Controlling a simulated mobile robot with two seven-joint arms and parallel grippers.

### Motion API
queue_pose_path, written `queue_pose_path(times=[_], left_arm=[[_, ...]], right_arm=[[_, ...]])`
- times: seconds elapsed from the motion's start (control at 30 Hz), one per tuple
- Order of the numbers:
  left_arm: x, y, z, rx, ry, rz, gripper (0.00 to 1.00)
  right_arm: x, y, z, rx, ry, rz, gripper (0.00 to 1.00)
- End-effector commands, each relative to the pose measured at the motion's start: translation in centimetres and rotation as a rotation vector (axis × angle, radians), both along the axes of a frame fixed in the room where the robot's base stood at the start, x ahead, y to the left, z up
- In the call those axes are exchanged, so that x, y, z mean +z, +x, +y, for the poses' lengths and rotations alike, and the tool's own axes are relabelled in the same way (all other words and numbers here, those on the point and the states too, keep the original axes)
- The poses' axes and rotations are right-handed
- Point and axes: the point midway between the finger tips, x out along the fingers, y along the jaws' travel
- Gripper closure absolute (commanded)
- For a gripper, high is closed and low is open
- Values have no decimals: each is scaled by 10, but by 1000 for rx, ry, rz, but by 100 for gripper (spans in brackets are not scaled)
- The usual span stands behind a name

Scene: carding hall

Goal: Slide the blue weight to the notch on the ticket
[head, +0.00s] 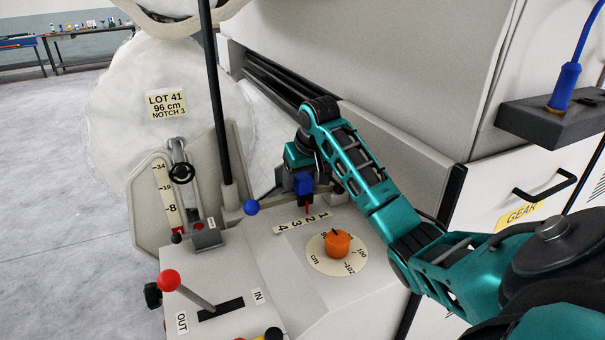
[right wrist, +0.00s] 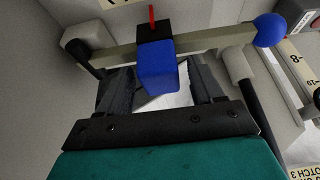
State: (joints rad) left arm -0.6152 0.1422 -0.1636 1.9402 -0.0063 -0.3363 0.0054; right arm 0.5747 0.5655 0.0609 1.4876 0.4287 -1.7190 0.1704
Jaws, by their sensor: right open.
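The ticket (head: 168,104) at the left in the head view reads LOT 41, 96 cm, NOTCH 3. The blue weight (head: 304,184) sits on a pale bar behind a scale plate (head: 302,222) numbered 1 to 4 from right to left. Its red pointer (head: 308,207) appears near the 2, but the angle makes the exact notch hard to tell. My right gripper (head: 299,166) is at the weight. In the right wrist view the gripper (right wrist: 160,82) is open, one finger on each side of the blue weight (right wrist: 157,65), with gaps visible. My left gripper is not in view.
A blue ball (head: 251,207) caps the bar's left end. An orange dial (head: 338,243) and a red-knobbed lever (head: 169,281) are on the panel in front. A dark upright rod (head: 216,100) stands left of the weight. The machine body is close behind.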

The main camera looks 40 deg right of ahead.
Motion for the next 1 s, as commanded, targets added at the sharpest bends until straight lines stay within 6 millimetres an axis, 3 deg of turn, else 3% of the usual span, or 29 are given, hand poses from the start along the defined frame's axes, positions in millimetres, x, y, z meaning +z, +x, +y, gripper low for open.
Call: queue_pose_path(times=[0.33, 1.0], left_arm=[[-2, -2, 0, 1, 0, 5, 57], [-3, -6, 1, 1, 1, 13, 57]], right_arm=[[-3, 0, 1, 0, 0, 0, 34], [-2, 0, 1, 0, 0, 0, 98]])
